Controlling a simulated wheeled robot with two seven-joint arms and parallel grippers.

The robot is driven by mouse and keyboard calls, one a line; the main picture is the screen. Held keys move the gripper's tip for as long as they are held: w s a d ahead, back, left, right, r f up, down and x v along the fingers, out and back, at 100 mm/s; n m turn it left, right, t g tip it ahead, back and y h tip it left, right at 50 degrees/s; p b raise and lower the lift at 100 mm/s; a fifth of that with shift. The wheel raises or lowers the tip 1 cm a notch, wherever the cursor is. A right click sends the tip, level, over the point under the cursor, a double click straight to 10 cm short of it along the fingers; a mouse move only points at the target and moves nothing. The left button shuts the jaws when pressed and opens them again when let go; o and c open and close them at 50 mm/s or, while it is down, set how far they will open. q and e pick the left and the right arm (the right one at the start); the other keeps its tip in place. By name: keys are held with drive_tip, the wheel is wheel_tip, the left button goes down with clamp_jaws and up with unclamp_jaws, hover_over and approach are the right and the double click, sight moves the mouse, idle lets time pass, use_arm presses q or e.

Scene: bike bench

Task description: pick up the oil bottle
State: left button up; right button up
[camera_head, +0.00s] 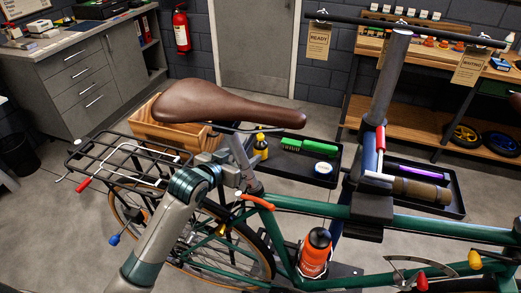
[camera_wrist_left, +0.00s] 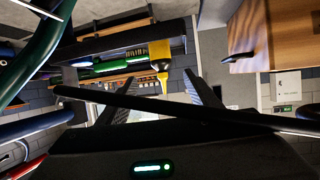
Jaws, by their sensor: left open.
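The oil bottle (camera_head: 261,147) is small and yellow with a dark band. It stands at the left end of a black tray (camera_head: 300,176) behind the bike's seat tube. In the left wrist view the yellow bottle (camera_wrist_left: 160,58) appears upside down, beyond the fingers and between their lines. My left gripper (camera_wrist_left: 160,97) is open and empty, apart from the bottle. In the head view it (camera_head: 226,160) is below the saddle, beside the seat tube, with its fingers partly hidden. My right gripper is not in view.
The brown saddle (camera_head: 225,103) hangs above my left gripper, and the rear rack (camera_head: 115,160) is to its left. A wooden crate (camera_head: 165,128) stands behind. A dark bar crosses the wrist view.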

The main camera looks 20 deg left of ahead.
sight(257, 147)
use_arm(q)
drive_tip(key=p+x, duration=0.1)
drive_tip(key=x, duration=0.7)
drive_tip(key=shift+w+f, duration=0.1)
drive_tip(key=shift+w+p, duration=0.1)
drive_tip(key=shift+p, duration=0.25)
drive_tip(key=shift+w+d+f+p, duration=0.1)
drive_tip(key=shift+w+f+p, duration=0.1)
drive_tip(key=shift+w+p, duration=0.25)
drive_tip(key=shift+p+x, duration=0.45)
drive_tip(key=shift+x, duration=1.55)
drive_tip(key=shift+f, duration=0.2)
drive_tip(key=shift+s, duration=0.1)
drive_tip(key=c, duration=1.2)
